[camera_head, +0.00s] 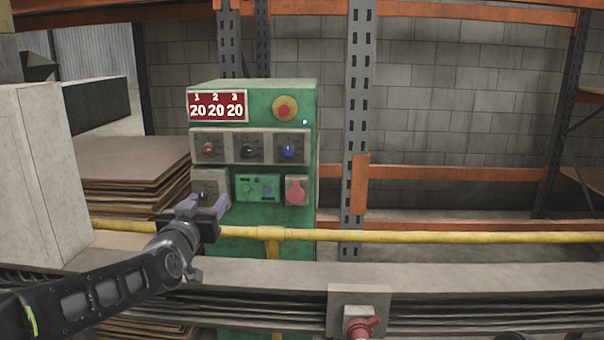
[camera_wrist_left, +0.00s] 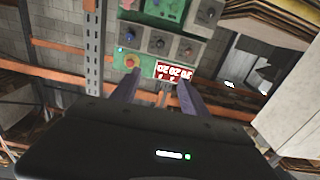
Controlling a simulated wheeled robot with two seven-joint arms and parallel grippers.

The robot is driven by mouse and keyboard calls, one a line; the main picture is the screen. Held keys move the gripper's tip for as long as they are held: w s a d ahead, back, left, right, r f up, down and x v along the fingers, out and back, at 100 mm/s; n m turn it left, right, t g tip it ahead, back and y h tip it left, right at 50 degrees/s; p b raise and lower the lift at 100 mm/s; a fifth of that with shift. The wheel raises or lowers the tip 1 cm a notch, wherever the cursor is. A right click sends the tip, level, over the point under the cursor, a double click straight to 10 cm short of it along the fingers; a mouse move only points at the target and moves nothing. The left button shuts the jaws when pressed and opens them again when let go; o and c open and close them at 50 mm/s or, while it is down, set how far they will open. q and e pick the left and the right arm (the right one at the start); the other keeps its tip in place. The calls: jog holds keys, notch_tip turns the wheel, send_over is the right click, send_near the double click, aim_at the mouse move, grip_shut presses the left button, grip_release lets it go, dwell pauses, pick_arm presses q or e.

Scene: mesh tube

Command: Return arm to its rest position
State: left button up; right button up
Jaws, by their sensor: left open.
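My left gripper (camera_head: 206,207) is open and empty in the head view, in front of the lower left of a green control cabinet (camera_head: 263,97). Its purple fingers overlap the lower left knob panel (camera_head: 208,182); I cannot tell if they touch it. My left arm (camera_head: 110,285) comes in from the lower left. In the left wrist view the two fingers of the left gripper (camera_wrist_left: 155,92) stand apart, with the cabinet (camera_wrist_left: 147,62) beyond them, turned upside down. The red display (camera_head: 217,106) reads 20 20 20. My right gripper is not seen.
A yellow rail (camera_head: 400,237) runs across in front of the cabinet. A grey beam (camera_head: 460,280) lies nearer, with a red knob box (camera_head: 360,312) on it. Stacked brown sheets (camera_head: 130,170) and a pale block (camera_head: 45,170) stand left. Orange shelving (camera_head: 440,172) stands behind.

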pick_arm(q)
jog(key=s+d+f+g+h, duration=0.1)
jog(key=s+d+f+g, duration=0.3)
jog(key=f, duration=1)
jog(key=s+d+f+n+g, duration=0.1)
jog(key=s+d+f+g, duration=0.15)
jog(key=s+f, duration=0.75)
jog(key=d+f+g+h, duration=0.1)
jog(key=d+f+g, duration=0.25)
jog(key=f, duration=1.45)
jog(key=s+d+f+g, duration=0.1)
jog(key=s+f+g, duration=0.1)
jog(key=s+f, duration=0.6)
jog(key=s+d+f+n+g+h, duration=0.1)
jog(key=s+f+g, duration=0.25)
jog(key=s, duration=0.75)
jog(key=s+d+f+g, duration=0.2)
jog(key=s+f, duration=0.5)
jog(key=s, duration=0.3)
notch_tip(320, 180, up, 14)
jog(key=w+p, duration=0.1)
jog(key=p, duration=1.2)
jog(key=shift+a+r+p, duration=0.2)
jog(key=shift+a+p, duration=0.15)
jog(key=shift+p, duration=0.05)
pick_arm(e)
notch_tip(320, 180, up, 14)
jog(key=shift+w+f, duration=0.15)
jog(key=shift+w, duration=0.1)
